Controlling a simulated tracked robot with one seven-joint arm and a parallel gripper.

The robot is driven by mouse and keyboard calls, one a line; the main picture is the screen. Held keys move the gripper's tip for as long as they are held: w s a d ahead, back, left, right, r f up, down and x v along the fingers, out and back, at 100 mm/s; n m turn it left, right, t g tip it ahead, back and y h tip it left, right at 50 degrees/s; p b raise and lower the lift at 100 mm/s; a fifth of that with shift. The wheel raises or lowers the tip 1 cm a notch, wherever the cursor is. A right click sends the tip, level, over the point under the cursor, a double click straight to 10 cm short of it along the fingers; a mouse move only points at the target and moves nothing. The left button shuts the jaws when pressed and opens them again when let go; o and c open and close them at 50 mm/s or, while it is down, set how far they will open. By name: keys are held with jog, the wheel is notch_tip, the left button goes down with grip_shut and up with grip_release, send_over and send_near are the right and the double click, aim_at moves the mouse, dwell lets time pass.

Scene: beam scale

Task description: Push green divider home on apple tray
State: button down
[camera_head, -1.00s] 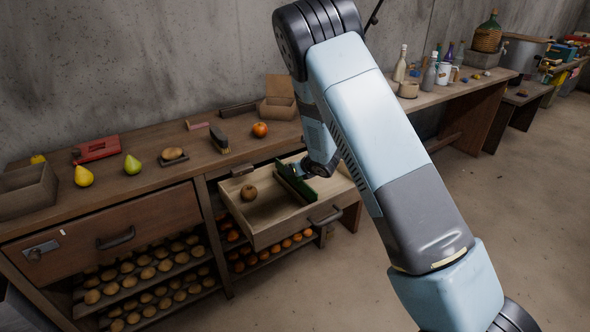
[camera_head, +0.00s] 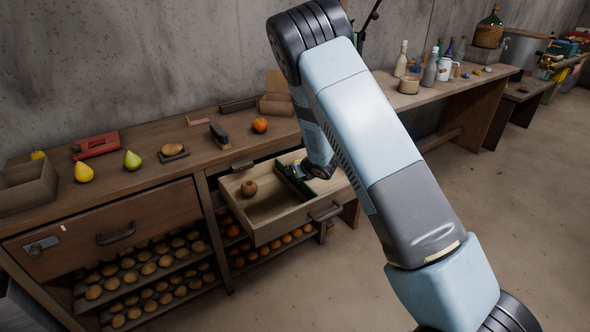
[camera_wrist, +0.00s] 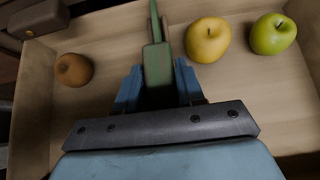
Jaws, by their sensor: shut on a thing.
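The apple tray is an open, pale wooden drawer (camera_head: 285,224) pulled out from the bench; its left wall also shows in the wrist view (camera_wrist: 34,110). The green divider (camera_head: 291,181) stands inside it, crossing between the sides; in the wrist view it runs away from me (camera_wrist: 157,62). My gripper (camera_wrist: 157,84) is shut on the divider, its blue fingers on either side. A brown round fruit (camera_wrist: 73,70) lies left of the divider. A yellow apple (camera_wrist: 207,39) and a green apple (camera_wrist: 273,33) lie right of it. My arm hides part of the drawer in the head view. I cannot tell whether the divider is fully seated.
On the bench top stand a brush (camera_head: 219,135), an orange fruit (camera_head: 260,125), a red tool (camera_head: 96,144) and two pears. A closed drawer (camera_head: 110,222) is at the left. Shelves of fruit sit below. The floor in front is clear.

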jog(key=shift+f, duration=0.95)
jog(key=shift+c, duration=0.7)
grip_release()
